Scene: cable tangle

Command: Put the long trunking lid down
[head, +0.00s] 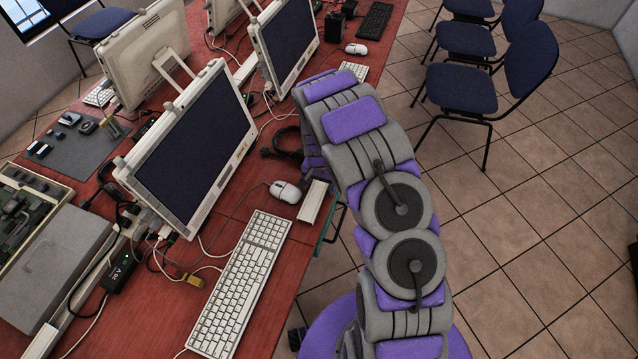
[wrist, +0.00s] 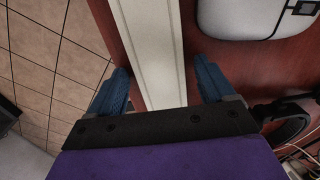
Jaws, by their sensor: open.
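The trunking lid is a long pale strip (wrist: 150,40) lying along the red table near its edge, between my gripper's fingers in the wrist view. A short pale piece of it (head: 315,203) shows beside the white mouse in the head view; the rest seems hidden behind my arm. My gripper (wrist: 160,84) is open, with one blue finger on each side of the strip. Gaps show between fingers and strip, so it is not clamped. My fingers are hidden in the head view. I cannot tell whether the strip lies fully flat.
The white mouse (head: 285,192) is left of the strip, near a keyboard (head: 240,285) and a monitor (head: 195,145). A black cable coil (head: 285,143) lies behind. Pale trunking and tangled cables run along the table's left. Tiled floor (head: 540,215) lies past the table edge.

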